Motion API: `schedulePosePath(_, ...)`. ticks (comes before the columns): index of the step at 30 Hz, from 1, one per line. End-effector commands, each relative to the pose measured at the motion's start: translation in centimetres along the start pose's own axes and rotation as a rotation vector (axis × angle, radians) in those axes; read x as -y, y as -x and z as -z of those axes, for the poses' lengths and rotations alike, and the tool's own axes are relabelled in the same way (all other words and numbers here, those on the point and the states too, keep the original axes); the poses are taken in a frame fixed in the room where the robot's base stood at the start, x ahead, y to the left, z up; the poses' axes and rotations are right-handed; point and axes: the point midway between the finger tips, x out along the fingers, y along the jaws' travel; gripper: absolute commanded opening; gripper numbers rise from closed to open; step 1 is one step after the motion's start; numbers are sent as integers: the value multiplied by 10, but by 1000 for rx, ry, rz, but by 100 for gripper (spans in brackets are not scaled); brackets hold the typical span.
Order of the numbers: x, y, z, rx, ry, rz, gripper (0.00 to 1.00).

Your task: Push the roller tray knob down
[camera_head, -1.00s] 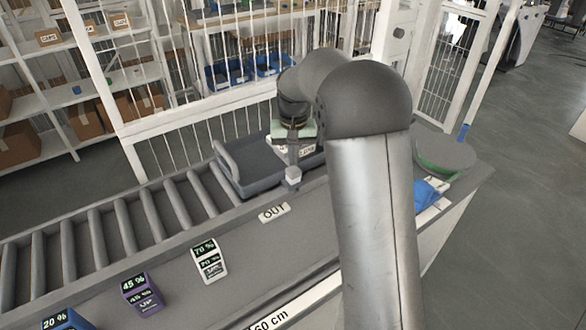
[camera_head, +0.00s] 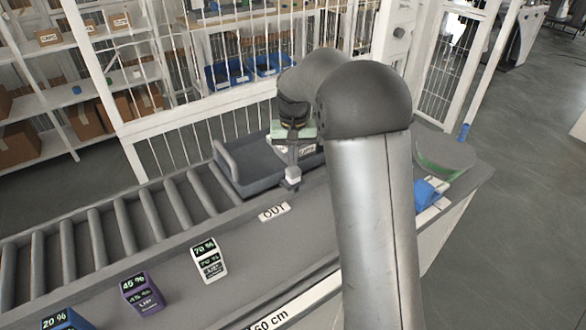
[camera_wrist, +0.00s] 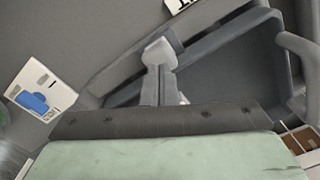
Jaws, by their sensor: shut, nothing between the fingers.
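A dark grey tray (camera_head: 240,160) with a raised handle sits at the right end of the roller conveyor. It also shows at the right of the wrist view (camera_wrist: 235,70), with its curved handle (camera_wrist: 298,55). My gripper (camera_head: 291,183) points down at the tray's near right edge, by the counter. In the wrist view my gripper (camera_wrist: 158,48) has its fingers together, with nothing between them, over the tray's rim. I cannot make out a separate knob; my gripper and arm hide part of the tray. I cannot tell whether the fingertips touch anything.
An "OUT" label (camera_head: 274,211) lies on the counter in front of the tray. Display blocks reading 70 % (camera_head: 209,260), 45 % (camera_head: 142,293) and 20 % (camera_head: 66,320) stand along the counter. A white fence (camera_head: 190,115) rises behind the rollers. A blue item (camera_head: 428,192) lies right of my arm.

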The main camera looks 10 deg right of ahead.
Motion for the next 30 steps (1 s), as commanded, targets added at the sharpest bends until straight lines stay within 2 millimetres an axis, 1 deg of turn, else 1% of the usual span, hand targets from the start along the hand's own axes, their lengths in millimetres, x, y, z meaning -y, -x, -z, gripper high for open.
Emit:
schedulePosePath(6,0,-8,0,1,0,0,0)
schedulePosePath(30,0,-30,0,0,0,0,0)
